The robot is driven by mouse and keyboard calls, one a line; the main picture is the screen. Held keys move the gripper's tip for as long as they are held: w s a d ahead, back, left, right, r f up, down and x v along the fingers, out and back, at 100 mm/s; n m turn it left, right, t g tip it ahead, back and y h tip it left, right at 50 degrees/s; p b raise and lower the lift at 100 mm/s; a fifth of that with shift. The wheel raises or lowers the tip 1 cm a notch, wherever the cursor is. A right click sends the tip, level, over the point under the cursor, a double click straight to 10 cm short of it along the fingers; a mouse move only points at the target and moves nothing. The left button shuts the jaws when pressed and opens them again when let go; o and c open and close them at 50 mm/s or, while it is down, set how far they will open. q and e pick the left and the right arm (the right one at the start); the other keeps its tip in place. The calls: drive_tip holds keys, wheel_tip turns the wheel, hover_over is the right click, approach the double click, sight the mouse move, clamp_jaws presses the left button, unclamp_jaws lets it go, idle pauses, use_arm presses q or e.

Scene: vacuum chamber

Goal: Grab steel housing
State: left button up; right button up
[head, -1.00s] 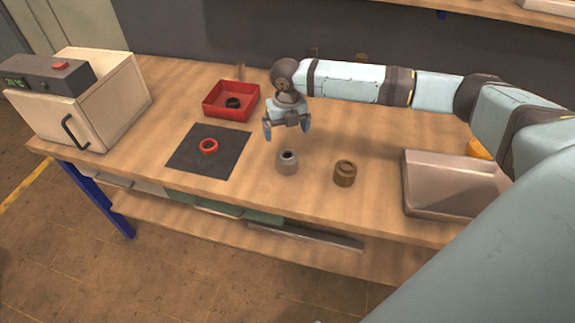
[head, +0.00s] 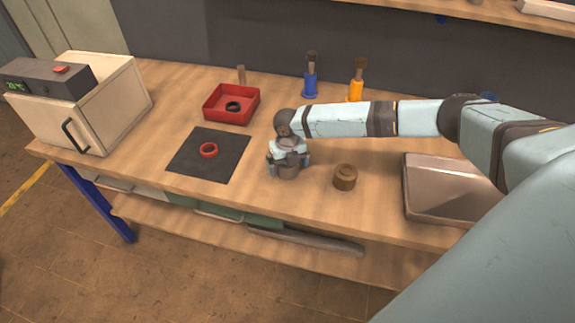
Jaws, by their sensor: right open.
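The steel housing (head: 288,172) is a small grey cylinder standing upright on the wooden workbench (head: 215,82). My right gripper (head: 288,172) is lowered over it, pointing down, with one finger on the left and one on the right of the housing. The fingers are open, and I cannot tell whether they touch it. The gripper hides the top of the housing. A brown cylindrical housing (head: 345,177) stands a little to the right. My left gripper is not in view.
A black mat (head: 190,165) with a red ring (head: 208,150) lies to the left. Behind it is a red tray (head: 216,109) holding a black ring (head: 233,106). A metal tray (head: 445,195) is at the right, a white chamber (head: 115,105) at far left. Blue (head: 310,84) and orange (head: 355,90) bottles stand behind.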

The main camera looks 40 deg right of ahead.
drive_tip(key=shift+f, duration=0.35)
drive_tip(key=shift+c, duration=0.5)
drive_tip(key=c, duration=1.1)
drive_tip(key=shift+c, duration=0.3)
drive_tip(key=shift+r, duration=0.15)
